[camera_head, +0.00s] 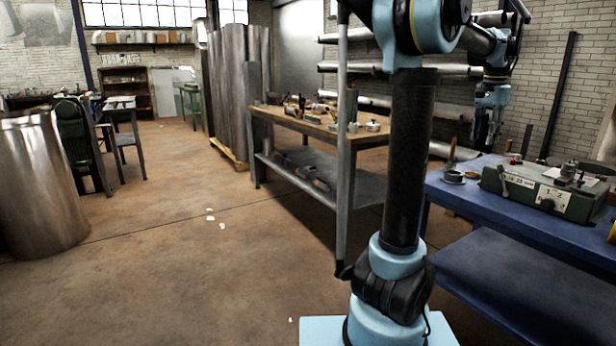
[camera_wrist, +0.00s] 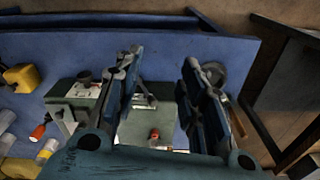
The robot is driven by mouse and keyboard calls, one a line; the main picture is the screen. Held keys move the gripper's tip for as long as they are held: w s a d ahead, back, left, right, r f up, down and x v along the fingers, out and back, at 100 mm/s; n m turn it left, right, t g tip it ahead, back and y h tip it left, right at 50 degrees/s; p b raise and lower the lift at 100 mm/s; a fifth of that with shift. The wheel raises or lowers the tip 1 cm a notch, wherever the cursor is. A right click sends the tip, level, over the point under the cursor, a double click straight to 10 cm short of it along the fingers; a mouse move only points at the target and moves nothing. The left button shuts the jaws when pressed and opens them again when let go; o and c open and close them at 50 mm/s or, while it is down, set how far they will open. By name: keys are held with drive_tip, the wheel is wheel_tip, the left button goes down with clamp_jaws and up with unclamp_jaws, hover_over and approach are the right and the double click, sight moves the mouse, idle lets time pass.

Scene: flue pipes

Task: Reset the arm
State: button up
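My arm rises at the right of the head view, its far end bent over toward the blue bench (camera_head: 470,212). My gripper (camera_head: 485,138) hangs pointing down near the back of that bench, small and partly dark. In the wrist view my gripper (camera_wrist: 163,62) has its two fingers apart, with nothing held between them. The blue bench (camera_wrist: 130,38) and a grey-green machine (camera_wrist: 133,128) show below and between the fingers.
The grey-green machine (camera_head: 545,191) and a small round tin (camera_head: 454,177) stand on the blue bench. A wooden-topped bench (camera_head: 300,122) with tools stands mid-room. A large metal cylinder (camera_head: 45,185) is at left. Open floor (camera_head: 200,260) lies between, with small white scraps.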

drive_tip(key=s+a+f+n, duration=0.2)
drive_tip(key=a+f, duration=0.1)
drive_tip(key=a, duration=0.5)
drive_tip(key=s+a+f+n, duration=0.2)
drive_tip(key=a+f+n, duration=0.15)
drive_tip(key=a, duration=0.55)
drive_tip(key=s+a+f+n, duration=0.2)
drive_tip(key=a+f, duration=0.2)
drive_tip(key=a, duration=0.4)
drive_tip(key=s+a+f+n, duration=0.3)
drive_tip(key=s+a+f, duration=0.4)
drive_tip(key=f, duration=0.2)
drive_tip(key=s+a+f+n+t, duration=0.1)
drive_tip(key=s+a+f+n, duration=0.2)
drive_tip(key=s+a+f, duration=0.4)
wheel_tip(320, 180, down, 2)
drive_tip(key=shift+f+n+t+y, duration=0.2)
drive_tip(key=shift+n+t+y, duration=0.1)
drive_tip(key=shift+n, duration=0.05)
drive_tip(key=shift+d, duration=0.1)
drive_tip(key=shift+c, duration=0.4)
